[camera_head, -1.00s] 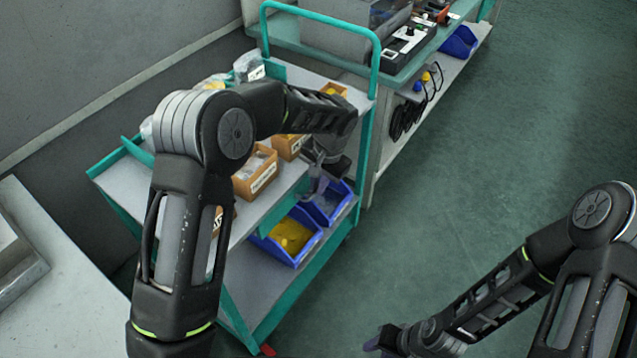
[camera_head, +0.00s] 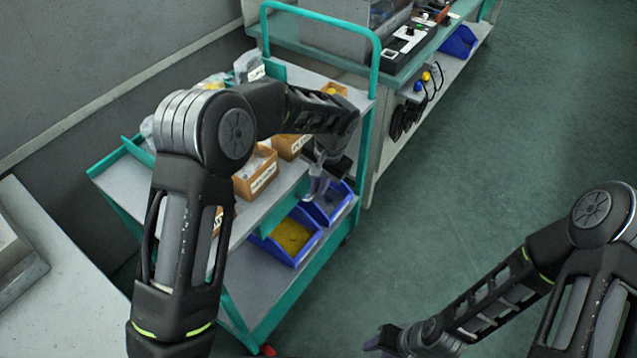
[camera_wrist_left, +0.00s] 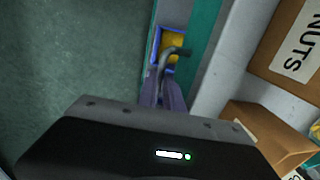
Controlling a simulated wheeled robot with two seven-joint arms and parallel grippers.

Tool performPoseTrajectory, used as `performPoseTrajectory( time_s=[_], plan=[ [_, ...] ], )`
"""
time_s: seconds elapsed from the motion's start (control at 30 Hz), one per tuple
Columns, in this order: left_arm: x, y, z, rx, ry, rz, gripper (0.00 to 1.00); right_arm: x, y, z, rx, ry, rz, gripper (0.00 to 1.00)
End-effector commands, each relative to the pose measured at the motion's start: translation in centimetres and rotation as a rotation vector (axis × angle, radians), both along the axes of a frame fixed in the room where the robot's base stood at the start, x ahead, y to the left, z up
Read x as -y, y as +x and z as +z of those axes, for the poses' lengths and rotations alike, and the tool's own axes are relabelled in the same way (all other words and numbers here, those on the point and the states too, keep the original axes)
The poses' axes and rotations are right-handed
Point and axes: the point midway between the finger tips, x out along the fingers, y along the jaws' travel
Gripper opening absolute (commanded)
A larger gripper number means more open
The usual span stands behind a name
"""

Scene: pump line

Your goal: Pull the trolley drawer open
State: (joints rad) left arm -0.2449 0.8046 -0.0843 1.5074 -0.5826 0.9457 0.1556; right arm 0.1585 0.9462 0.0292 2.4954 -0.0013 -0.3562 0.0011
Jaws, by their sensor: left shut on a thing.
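The teal and grey trolley (camera_head: 258,207) stands left of centre in the head view. My left gripper (camera_head: 318,190) reaches down at its right side, by the teal edge under the top shelf. In the left wrist view my left gripper's fingers (camera_wrist_left: 165,92) are shut on a grey bent drawer handle (camera_wrist_left: 176,53). The handle lies beside the trolley's teal side (camera_wrist_left: 204,32). My arm hides part of the drawer area, and I cannot tell how far the drawer is out. My right gripper (camera_head: 376,343) is low in the head view, apart from the trolley; its jaw opening is unclear.
Orange boxes (camera_head: 257,173) stand on the top shelf. Blue bins (camera_head: 292,238) sit on the lower shelf, one with yellow contents. A bench (camera_head: 400,68) adjoins behind, with black cables (camera_head: 407,117) hanging. A grey table edge (camera_head: 70,290) is at left. The green floor at right is clear.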

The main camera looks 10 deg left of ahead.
Motion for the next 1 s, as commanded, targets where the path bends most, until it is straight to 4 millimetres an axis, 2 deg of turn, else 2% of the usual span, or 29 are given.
performPoseTrajectory(
  time_s=[0.27,0.8,1.0],
  plan=[
    [3.0,-1.1,-0.1,0.002,-0.001,-0.004,0.00,0.0,0.0,-1.0,0.000,0.000,0.000,0.36],
    [14.8,-5.8,-0.1,0.002,-0.002,-0.007,0.00,0.0,0.1,-3.3,0.002,0.000,-0.001,0.36],
    [17.8,-7.0,0.0,0.002,-0.002,-0.003,0.00,0.0,0.1,-3.6,0.003,0.000,-0.001,0.36]
  ],
)
